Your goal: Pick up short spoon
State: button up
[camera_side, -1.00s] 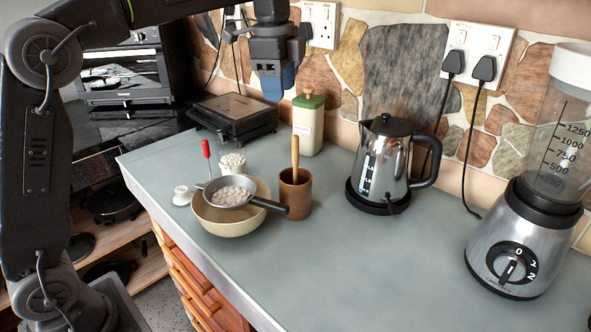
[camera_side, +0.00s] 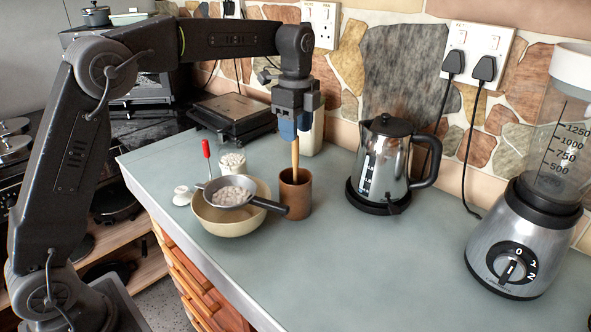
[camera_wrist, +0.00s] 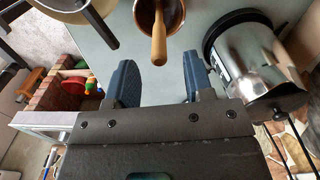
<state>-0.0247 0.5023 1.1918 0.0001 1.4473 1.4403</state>
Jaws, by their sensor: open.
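A wooden spoon (camera_side: 295,153) stands upright in a brown cup (camera_side: 296,200) on the counter. In the wrist view the spoon handle (camera_wrist: 159,42) points toward the gap between my fingers, with the cup (camera_wrist: 172,15) at the top. My gripper (camera_side: 290,128) is pointed down just above the spoon's top end. In the wrist view its two blue fingers (camera_wrist: 160,80) are apart with nothing between them. The red-handled utensil (camera_side: 206,150) leans in the beige bowl. Whether the fingers overlap the handle tip is unclear from the side.
Left of the cup is a beige bowl (camera_side: 226,226) with a strainer (camera_side: 231,193) of white pieces across it, its dark handle reaching the cup. A kettle (camera_side: 385,160) stands to the right. A canister (camera_side: 314,135) and black appliance (camera_side: 232,115) are behind. The front counter is clear.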

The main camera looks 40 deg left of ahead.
aim_at(296, 168)
jog(key=shift+f, duration=2.65)
grip_shut()
